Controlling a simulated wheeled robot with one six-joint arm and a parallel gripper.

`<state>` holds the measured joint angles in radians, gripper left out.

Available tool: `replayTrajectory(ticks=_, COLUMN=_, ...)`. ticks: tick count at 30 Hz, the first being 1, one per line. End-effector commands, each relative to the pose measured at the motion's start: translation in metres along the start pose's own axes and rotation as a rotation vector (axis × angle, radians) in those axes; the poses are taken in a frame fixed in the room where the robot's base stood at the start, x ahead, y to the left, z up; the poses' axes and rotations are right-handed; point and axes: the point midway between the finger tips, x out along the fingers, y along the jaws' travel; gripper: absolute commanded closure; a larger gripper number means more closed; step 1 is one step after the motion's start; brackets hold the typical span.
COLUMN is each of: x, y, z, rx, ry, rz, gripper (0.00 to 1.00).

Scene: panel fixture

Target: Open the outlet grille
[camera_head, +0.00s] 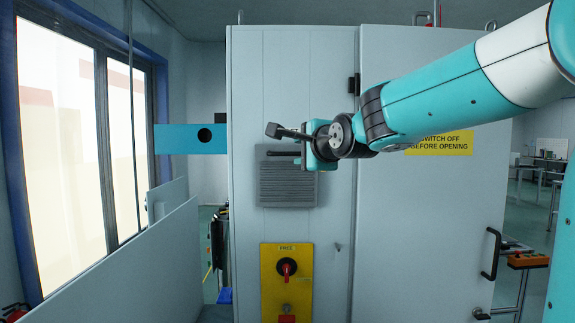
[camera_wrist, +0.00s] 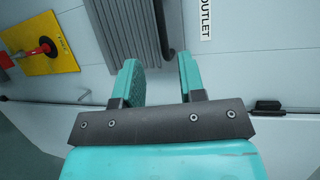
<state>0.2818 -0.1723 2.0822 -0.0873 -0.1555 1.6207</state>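The outlet grille (camera_head: 287,181) is a grey louvred panel on the cabinet front, and it looks closed. A dark bar handle (camera_head: 284,153) runs along its top edge. In the wrist view the grille (camera_wrist: 128,28) is at the top and its handle (camera_wrist: 161,22) runs down its right side. My gripper (camera_wrist: 158,66) is open and empty. The near end of the handle appears between its two teal fingers in the picture; I cannot tell the remaining depth. In the head view my gripper (camera_head: 312,156) is at the grille's upper right, its fingers largely hidden.
An OUTLET label (camera_wrist: 206,18) is beside the grille in the wrist view. A yellow plate with a red switch (camera_head: 287,270) is below the grille. A cabinet door (camera_head: 430,220) with a yellow sign (camera_head: 440,146) is to the right. A low grey panel (camera_head: 130,265) stands left.

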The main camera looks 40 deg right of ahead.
Motion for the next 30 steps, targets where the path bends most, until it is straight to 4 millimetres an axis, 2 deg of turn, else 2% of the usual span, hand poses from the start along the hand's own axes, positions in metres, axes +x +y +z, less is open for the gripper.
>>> replayTrajectory(ticks=1, x=0.012, y=-0.006, z=0.001, rx=0.000, ry=-0.001, rz=0.004, gripper=0.63)
replayTrajectory(ticks=6, x=0.049, y=-0.006, z=0.001, rx=0.000, ry=-0.001, rz=0.003, gripper=0.63)
replayTrajectory(ticks=12, x=0.078, y=-0.005, z=0.001, rx=0.000, ry=-0.001, rz=-0.001, gripper=0.63)
replayTrajectory(ticks=18, x=0.089, y=-0.003, z=0.001, rx=0.000, ry=0.000, rz=-0.002, gripper=0.63)
replayTrajectory(ticks=25, x=0.090, y=-0.003, z=0.000, rx=-0.001, ry=0.000, rz=-0.002, gripper=0.63)
replayTrajectory(ticks=26, x=0.090, y=-0.003, z=0.000, rx=-0.001, ry=0.000, rz=-0.002, gripper=0.65)
replayTrajectory(ticks=30, x=0.090, y=-0.003, z=0.000, rx=-0.001, ry=0.000, rz=-0.002, gripper=0.97)
